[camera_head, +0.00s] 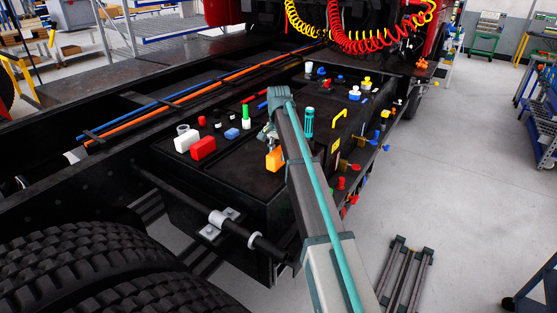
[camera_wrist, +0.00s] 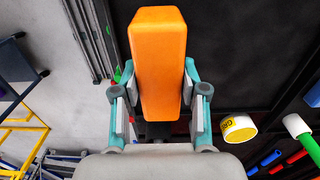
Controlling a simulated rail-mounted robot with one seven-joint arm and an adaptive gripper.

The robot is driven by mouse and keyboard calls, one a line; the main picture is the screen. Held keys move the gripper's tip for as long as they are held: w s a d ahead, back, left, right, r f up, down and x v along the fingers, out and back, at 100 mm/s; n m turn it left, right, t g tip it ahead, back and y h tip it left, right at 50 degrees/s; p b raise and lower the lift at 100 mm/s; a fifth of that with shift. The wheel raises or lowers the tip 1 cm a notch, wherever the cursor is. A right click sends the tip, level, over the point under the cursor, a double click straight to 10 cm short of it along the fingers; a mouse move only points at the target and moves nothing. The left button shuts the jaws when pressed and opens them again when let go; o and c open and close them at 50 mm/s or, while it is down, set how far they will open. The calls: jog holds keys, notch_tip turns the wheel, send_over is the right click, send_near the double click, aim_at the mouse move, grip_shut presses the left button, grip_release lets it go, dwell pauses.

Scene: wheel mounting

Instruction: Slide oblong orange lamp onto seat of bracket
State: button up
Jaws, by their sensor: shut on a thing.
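The oblong orange lamp (camera_wrist: 160,60) fills the space between my gripper's two fingers (camera_wrist: 160,100) in the wrist view, its long side pointing up the picture. My gripper is shut on it. In the head view the lamp (camera_head: 274,159) hangs below my gripper (camera_head: 268,136), in front of the black box's top, partly hidden by the fingers and arm. A dark part shows just below the lamp in the wrist view; I cannot tell whether it is the bracket. I cannot make out the bracket's seat in either view.
The black box (camera_head: 200,168) carries several small coloured parts, among them a red block (camera_head: 203,148), a white block (camera_head: 186,141), a teal cylinder (camera_head: 309,121) and a yellow handle (camera_head: 340,117). Large tyres (camera_head: 75,270) stand at the lower left. Floor to the right is mostly clear.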

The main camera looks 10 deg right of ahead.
jog(key=s+r+b, duration=0.4)
jog(key=s+r, duration=0.6)
jog(key=s, duration=0.4)
jog(key=shift+d, duration=0.3)
jog(key=o, duration=0.6)
jog(key=c, duration=0.6)
jog(key=shift+c, duration=0.2)
